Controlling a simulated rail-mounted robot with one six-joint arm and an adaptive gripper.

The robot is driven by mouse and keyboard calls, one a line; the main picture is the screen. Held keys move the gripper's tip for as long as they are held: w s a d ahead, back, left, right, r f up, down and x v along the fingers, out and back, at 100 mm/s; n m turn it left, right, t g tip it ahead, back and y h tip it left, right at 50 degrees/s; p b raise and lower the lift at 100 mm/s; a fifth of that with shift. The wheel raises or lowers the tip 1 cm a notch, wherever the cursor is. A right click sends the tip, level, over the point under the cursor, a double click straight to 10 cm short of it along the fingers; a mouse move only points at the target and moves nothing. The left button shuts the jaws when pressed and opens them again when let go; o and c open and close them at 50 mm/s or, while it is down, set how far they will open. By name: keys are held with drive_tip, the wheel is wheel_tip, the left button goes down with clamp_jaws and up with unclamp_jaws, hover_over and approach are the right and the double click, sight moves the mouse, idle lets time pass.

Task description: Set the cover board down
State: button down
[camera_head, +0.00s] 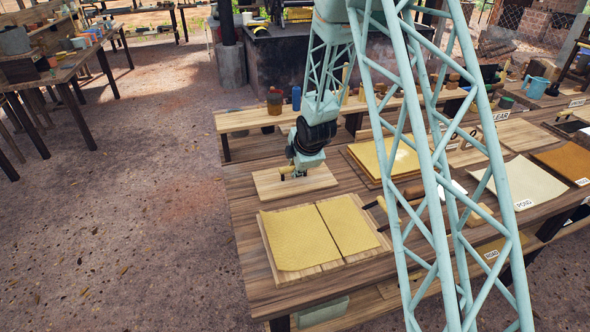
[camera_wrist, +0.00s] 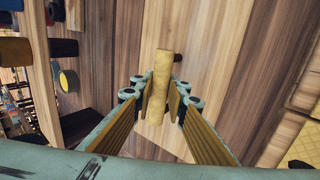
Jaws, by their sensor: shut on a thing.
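The cover board (camera_head: 312,184) is a pale flat wooden panel near the left end of the workbench (camera_head: 245,213), behind two yellow sheets. It looks level and low over the bench top. I cannot tell whether it touches the bench or hangs just above it. My gripper (camera_head: 292,174) is over the middle of the board. In the wrist view my gripper (camera_wrist: 160,98) is shut on the board's round wooden handle (camera_wrist: 161,75), with a finger on each side. The board's grain (camera_wrist: 205,60) fills the view behind the handle.
Two yellow sheets (camera_head: 300,238) lie side by side on a wooden board in front. Another yellow sheet (camera_head: 402,160) on a board is to the right. A rolling pin (camera_head: 411,193) and a cream sheet (camera_head: 522,180) are farther right. A narrow shelf (camera_head: 245,120) with jars runs behind.

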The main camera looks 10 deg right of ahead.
drive_tip(key=shift+f, duration=0.1)
drive_tip(key=c, duration=2.6)
unclamp_jaws()
drive_tip(key=shift+o, duration=0.2)
drive_tip(key=shift+r, duration=0.25)
drive_tip(key=shift+v, duration=1.05)
drive_tip(key=p+v, duration=0.1)
drive_tip(key=v, duration=0.8)
drive_tip(key=shift+s+r, duration=0.25)
drive_tip(key=shift+r, duration=0.1)
